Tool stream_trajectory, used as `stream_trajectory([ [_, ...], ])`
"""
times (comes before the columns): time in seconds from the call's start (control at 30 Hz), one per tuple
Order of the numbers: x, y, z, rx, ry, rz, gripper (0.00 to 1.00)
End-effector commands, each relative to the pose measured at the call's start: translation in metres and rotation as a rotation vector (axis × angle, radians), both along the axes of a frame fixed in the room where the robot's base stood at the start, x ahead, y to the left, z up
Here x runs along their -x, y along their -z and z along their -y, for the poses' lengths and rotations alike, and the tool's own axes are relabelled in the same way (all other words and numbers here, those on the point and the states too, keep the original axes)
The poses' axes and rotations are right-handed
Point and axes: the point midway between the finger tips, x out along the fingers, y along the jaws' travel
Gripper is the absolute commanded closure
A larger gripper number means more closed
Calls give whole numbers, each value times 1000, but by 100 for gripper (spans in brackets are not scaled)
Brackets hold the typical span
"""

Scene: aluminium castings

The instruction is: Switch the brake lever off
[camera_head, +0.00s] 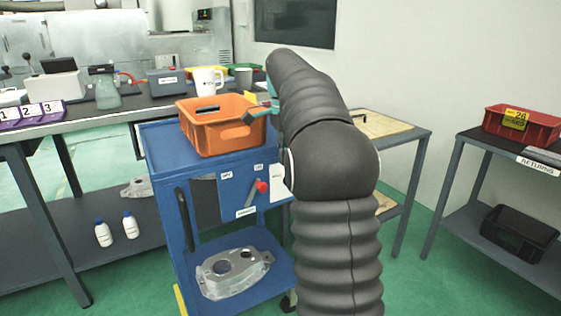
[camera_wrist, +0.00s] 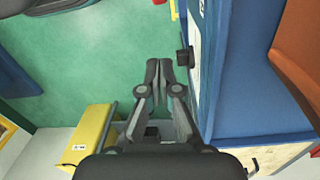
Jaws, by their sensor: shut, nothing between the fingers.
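The brake lever (camera_head: 252,195) is on the front panel of the blue cart (camera_head: 160,150) in the head view. It is a short grey bar with a red knob (camera_head: 262,186), tilted up and to the right from its lower end. Small white labels sit around it, too small to read surely. In the wrist view my gripper (camera_wrist: 158,82) is shut and empty, beside the blue cart wall (camera_wrist: 232,70), apart from the lever.
The orange bin (camera_head: 225,140) stands on the cart's top; a metal casting (camera_head: 232,272) lies on its lower shelf. A black vertical handle (camera_head: 187,220) is at the cart's left. Green floor (camera_wrist: 90,60) lies open below my gripper.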

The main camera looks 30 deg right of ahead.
Motion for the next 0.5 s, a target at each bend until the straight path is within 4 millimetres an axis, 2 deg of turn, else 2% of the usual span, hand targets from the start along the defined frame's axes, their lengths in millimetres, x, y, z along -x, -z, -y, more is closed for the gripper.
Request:
stream_trajectory([
  [0.03, 1, 11, 0, -1, 0, -2, 100],
  [0.4, 4, 79, 0, 0, 0, -2, 100],
  [0.43, 4, 84, 0, 0, 0, -1, 100],
  [0.5, 2, 76, -12, 1, -3, 3, 100],
])
